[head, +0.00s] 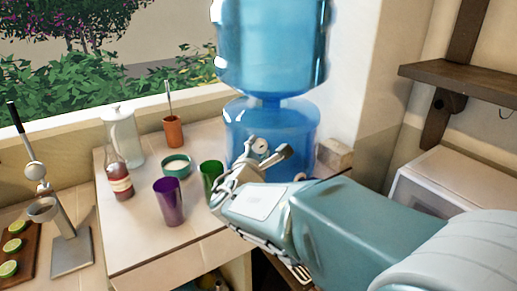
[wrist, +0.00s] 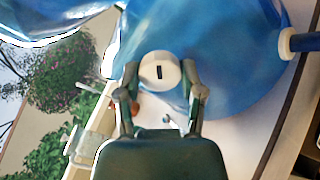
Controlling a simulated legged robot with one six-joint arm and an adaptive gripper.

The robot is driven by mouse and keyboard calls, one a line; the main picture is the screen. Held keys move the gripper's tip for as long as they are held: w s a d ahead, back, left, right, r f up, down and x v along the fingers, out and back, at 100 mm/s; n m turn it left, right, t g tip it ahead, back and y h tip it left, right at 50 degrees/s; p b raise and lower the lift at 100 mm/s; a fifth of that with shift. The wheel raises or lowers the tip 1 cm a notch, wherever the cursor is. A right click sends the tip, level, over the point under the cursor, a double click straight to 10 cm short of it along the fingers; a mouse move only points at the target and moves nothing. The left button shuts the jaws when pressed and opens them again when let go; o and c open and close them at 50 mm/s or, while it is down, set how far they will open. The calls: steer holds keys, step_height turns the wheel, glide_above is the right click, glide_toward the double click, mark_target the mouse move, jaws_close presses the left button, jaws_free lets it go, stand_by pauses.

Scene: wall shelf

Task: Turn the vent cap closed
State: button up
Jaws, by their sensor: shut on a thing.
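The vent cap (wrist: 158,72) is a round white cap with a dark slot, on the side of the lower blue water jug (wrist: 228,75). In the wrist view my gripper (wrist: 160,76) has one finger on each side of the cap, shut on it. The slot stands nearly upright in that picture. In the head view the cap (head: 261,147) shows small between the fingertips of my gripper (head: 266,151), in front of the jug (head: 300,125). The fingers hide part of the cap's rim.
A second blue jug (head: 272,45) sits above the lower one. A green cup (head: 210,174) stands close left of my gripper, with a purple cup (head: 169,202), a teal bowl (head: 177,165) and a bottle (head: 119,178) farther left. A wooden shelf (head: 468,78) juts out at right.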

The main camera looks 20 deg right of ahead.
steer(key=m, duration=0.4)
steer(key=shift+f, duration=0.1)
steer(key=shift+f+m, duration=0.1)
steer(key=shift+m, duration=2.1)
steer(key=o, duration=1.2)
steer(key=shift+c, duration=0.2)
